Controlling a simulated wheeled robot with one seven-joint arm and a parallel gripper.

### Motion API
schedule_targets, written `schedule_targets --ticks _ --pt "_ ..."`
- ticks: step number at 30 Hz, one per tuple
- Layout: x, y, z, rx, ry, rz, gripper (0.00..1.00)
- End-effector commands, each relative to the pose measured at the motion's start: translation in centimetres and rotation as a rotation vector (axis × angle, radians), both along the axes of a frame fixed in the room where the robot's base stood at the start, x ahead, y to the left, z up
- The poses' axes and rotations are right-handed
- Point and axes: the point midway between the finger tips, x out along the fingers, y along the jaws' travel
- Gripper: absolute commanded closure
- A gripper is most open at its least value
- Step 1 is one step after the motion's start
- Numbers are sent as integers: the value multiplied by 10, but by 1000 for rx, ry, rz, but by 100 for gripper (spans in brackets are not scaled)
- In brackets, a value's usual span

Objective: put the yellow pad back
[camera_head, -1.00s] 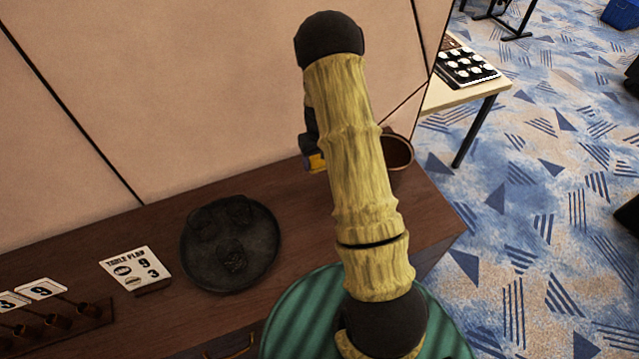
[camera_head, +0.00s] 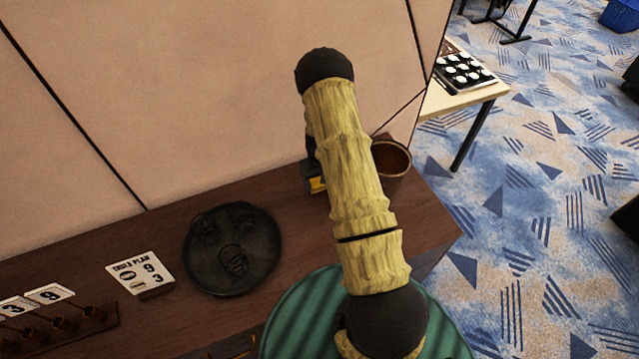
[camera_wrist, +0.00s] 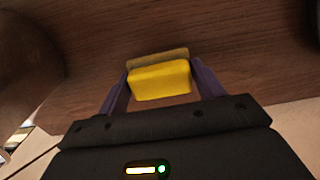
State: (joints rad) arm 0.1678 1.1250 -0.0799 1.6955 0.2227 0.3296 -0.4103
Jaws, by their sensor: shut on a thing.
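The yellow pad (camera_wrist: 160,80) is a small block held between the two purple fingers of my gripper (camera_wrist: 158,84) in the wrist view. A duller tan strip lies along its far edge; I cannot tell whether it is part of the pad. Dark brown wood of the counter (camera_wrist: 240,50) shows behind the pad. In the head view a bit of yellow pad (camera_head: 317,184) shows at my gripper (camera_head: 314,180), low over the back of the counter, partly hidden by my arm. I cannot tell whether the pad touches the counter.
A brown pot (camera_head: 391,160) stands just right of my arm, near the wall. A round black tray (camera_head: 232,250) with several dark shapes lies left of my gripper. Farther left are a table plan card (camera_head: 140,272) and a rack (camera_head: 60,326) with number cards.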

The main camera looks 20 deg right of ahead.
Motion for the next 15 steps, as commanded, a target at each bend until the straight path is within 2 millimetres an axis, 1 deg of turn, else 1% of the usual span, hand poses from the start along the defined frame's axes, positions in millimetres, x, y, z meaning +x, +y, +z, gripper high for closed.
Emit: schedule_targets --ticks 3,6,15 --pt "0 0 -14 1 2 0 54" --pt "-1 0 -22 1 2 -1 54" --pt "0 0 -25 1 0 -1 54"
